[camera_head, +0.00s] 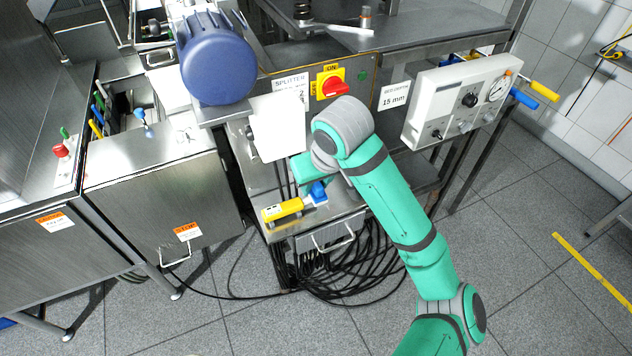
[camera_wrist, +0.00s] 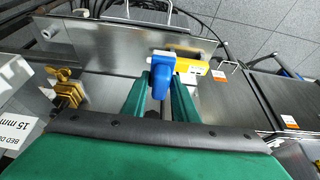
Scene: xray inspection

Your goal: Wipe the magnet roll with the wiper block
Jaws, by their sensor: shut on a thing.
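A blue block (camera_head: 318,191), which I take to be the wiper block, is held in my gripper (camera_head: 306,172). In the wrist view the blue block (camera_wrist: 162,72) sits between the two green fingertips of my gripper (camera_wrist: 160,84). A yellow piece (camera_head: 282,210) with a dark mark and a pale end lies on a small steel shelf, right beside the blue block. It also shows in the wrist view (camera_wrist: 188,65), just beyond the block. I cannot tell for sure whether it is the magnet roll, nor whether the block touches it.
The steel shelf (camera_head: 345,211) has a wire handle below and black cables hang under it. A white panel (camera_head: 277,128) and a blue motor (camera_head: 217,58) stand above and left. A steel cabinet (camera_head: 150,205) stands left.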

